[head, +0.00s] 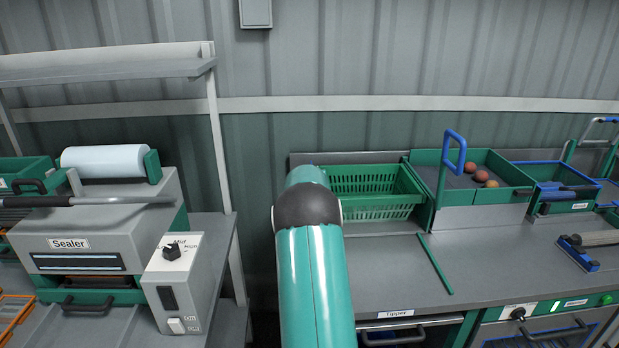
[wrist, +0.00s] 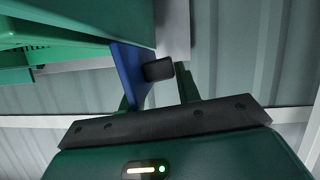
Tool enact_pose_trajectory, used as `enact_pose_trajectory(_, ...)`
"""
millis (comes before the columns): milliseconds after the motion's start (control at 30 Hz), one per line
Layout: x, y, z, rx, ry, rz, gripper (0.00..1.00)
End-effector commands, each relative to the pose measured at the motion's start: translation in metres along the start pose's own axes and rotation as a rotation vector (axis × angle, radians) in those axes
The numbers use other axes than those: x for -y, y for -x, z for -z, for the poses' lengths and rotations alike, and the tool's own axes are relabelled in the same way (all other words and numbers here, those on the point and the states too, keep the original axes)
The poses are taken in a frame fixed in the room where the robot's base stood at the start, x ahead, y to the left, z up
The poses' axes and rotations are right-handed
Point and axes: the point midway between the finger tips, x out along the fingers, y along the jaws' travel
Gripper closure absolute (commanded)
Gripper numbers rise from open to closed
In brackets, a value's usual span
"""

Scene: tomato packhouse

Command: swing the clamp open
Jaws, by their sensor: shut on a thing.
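In the wrist view a flat blue piece (wrist: 128,75), which looks like the clamp's arm, hangs down beside a green edge. A small black block (wrist: 158,69) stands out from its right side. My gripper (wrist: 163,82) reaches up to it, with one finger at the blue piece and the other to the right of the block. It is shut on the clamp; the exact contact is partly hidden. In the head view my own arm hides the gripper and nearly all of the clamp, at the left end of the green basket (head: 372,182).
A green tray (head: 427,181) with reddish tomatoes (head: 480,176) and a blue loop handle (head: 455,150) stands right of the basket. A thin green bar (head: 435,264) lies on the grey bench (head: 385,268). A sealer (head: 85,242) stands at left. The wall is close behind.

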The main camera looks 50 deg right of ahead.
Motion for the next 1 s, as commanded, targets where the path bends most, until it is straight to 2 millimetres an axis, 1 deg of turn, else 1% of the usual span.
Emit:
enact_pose_trajectory(33,0.0065,-0.0007,-0.0033,0.005,0.020,-0.001,0.90)
enact_pose_trajectory(200,0.0080,-0.0005,-0.0035,0.005,0.056,-0.016,0.90)
enact_pose_trajectory(467,0.0087,-0.0005,-0.0038,0.006,0.058,-0.015,0.90)
enact_pose_trajectory(500,0.0090,-0.0005,-0.0038,0.006,0.058,-0.015,0.66)
enact_pose_trajectory(567,0.0092,-0.0005,-0.0038,0.006,0.058,-0.015,0.54)
enact_pose_trajectory(600,0.0088,-0.0005,-0.0037,0.005,0.058,-0.015,0.52)
enact_pose_trajectory(900,0.0058,0.0001,-0.0021,0.002,0.057,-0.019,0.52)
enact_pose_trajectory(1000,0.0054,0.0040,-0.0009,0.001,0.057,-0.020,0.52)
